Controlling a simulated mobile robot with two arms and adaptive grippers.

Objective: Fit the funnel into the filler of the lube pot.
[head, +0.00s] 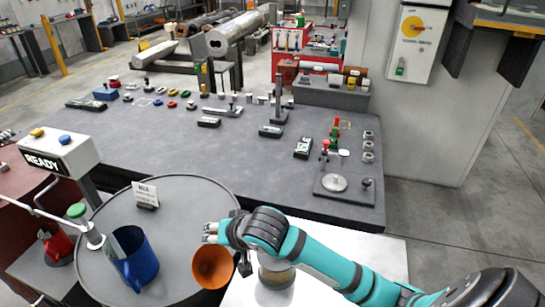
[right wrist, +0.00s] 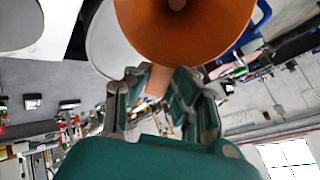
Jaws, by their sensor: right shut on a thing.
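My right gripper (head: 216,234) is shut on the orange funnel (head: 212,268), above the right edge of the grey drum lid. In the right wrist view the funnel (right wrist: 190,30) fills the top, its wide mouth partly cut off by the frame. An orange piece of it sits between the fingers (right wrist: 155,82). My left gripper is not in view.
A blue jug (head: 134,262) stands on the drum lid (head: 186,200) with a small sign (head: 146,194). A green-topped post and pipe (head: 92,236) rise at its left, near a red can (head: 57,245). The grey workbench (head: 240,155) behind carries many small parts. The white surface (head: 385,252) has free room.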

